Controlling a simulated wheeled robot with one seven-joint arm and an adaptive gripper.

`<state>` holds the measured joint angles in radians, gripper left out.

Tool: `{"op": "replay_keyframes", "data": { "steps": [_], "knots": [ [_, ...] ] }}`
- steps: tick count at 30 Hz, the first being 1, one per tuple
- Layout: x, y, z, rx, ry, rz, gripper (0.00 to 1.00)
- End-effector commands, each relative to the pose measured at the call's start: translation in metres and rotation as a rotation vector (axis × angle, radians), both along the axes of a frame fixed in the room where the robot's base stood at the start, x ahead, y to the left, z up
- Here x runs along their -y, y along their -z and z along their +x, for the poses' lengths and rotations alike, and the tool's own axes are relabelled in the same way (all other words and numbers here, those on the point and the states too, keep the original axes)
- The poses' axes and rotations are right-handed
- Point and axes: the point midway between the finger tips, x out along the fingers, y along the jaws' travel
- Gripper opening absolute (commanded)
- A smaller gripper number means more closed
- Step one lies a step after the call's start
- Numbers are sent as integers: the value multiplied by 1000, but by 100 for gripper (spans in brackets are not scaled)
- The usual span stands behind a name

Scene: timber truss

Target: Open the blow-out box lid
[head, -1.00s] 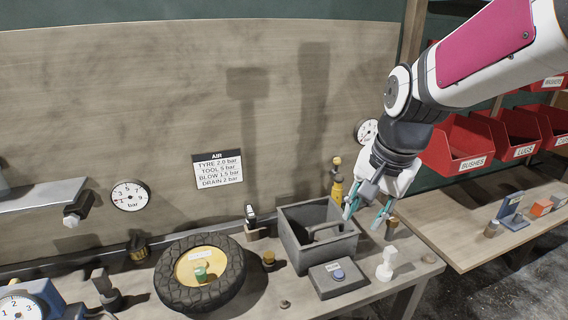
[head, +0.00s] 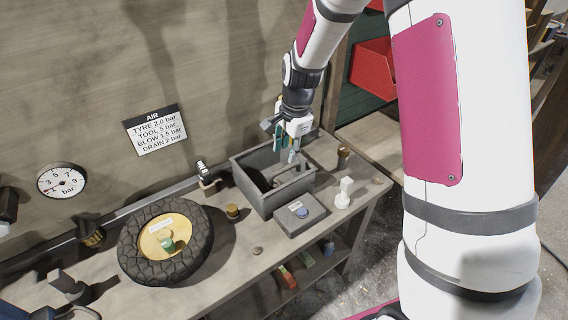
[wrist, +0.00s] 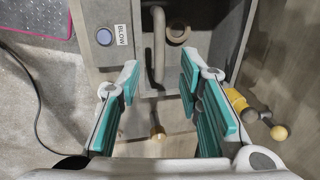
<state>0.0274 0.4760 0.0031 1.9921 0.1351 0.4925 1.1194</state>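The blow-out box (head: 262,193) is a grey, square-sided box on the bench. A grey bar handle (head: 292,177) arches at its top; in the wrist view the handle (wrist: 159,45) stands ahead, between the lines of my fingers. I cannot tell how the lid sits; the box looks recessed inside its rim. My gripper (wrist: 160,80) is open, its two teal-padded fingers apart with nothing between them. In the head view my gripper (head: 288,152) is over the box's far right part, close to the handle; contact cannot be told.
A control block with a button (head: 301,213) stands in front of the box, labelled BLOW in the wrist view. A white fitting (head: 344,193) and a brass-coloured piece (head: 343,156) stand to the right. A tyre (head: 135,245) lies to the left. A yellow-ended tool (wrist: 240,103) is beside my right finger.

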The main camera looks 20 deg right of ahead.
Motion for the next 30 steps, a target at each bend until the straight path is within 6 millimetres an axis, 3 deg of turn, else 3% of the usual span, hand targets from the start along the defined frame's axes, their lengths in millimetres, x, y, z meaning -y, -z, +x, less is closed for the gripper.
{"op": "replay_keyframes", "data": {
  "steps": [6, 12, 25, 26, 30],
  "knots": [
    [-2, 41, 6, -4, 0, 0, 33],
    [-4, 64, 12, -1, 0, 0, 33],
    [-4, 73, 14, 1, -1, -1, 33],
    [-4, 73, 14, 1, -1, -1, 31],
    [-4, 73, 14, 1, -1, -1, 0]
  ]
}}
